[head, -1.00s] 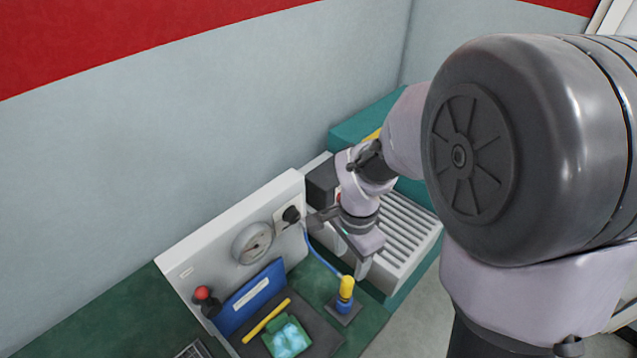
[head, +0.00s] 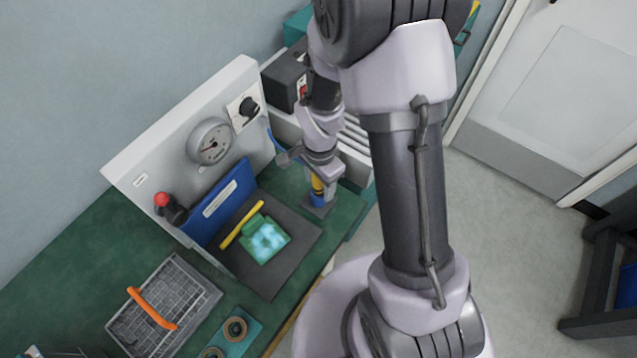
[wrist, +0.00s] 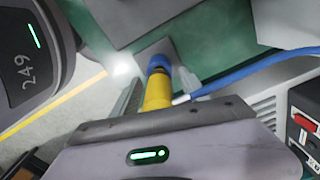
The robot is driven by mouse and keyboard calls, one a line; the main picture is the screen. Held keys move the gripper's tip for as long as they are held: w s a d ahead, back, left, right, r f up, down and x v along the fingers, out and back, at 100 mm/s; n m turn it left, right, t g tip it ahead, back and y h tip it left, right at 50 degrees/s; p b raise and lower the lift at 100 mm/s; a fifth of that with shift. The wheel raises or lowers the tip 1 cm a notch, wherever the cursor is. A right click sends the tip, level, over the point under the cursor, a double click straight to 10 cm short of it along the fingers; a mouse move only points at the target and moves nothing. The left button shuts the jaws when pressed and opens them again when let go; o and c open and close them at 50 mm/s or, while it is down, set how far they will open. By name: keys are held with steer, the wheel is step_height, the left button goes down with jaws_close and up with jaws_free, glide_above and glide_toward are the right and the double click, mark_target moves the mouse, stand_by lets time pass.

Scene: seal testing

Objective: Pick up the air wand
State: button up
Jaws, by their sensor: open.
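The air wand (head: 317,187) is a short yellow and blue piece standing upright on a small grey base on the green bench. In the wrist view the wand (wrist: 157,90) shows its yellow part nearer me and its blue part beyond, with a blue hose running off to the right. My gripper (head: 322,180) is over the wand, pointing down, with its jaws open. The wand appears to lie between the fingers. The gripper hides the wand's top in the head view, and I cannot tell whether a finger touches it.
A white panel with a gauge (head: 209,141) and a red-knobbed lever (head: 163,201) stands behind. A dark mat (head: 295,238) holds a green pouch (head: 264,240) and a yellow bar (head: 242,225). A wire basket (head: 190,287) with an orange handle is at front left.

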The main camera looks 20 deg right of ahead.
steer(key=shift+c, duration=0.4)
jaws_close()
step_height(320, 180, up, 10)
steer(key=p, duration=0.3)
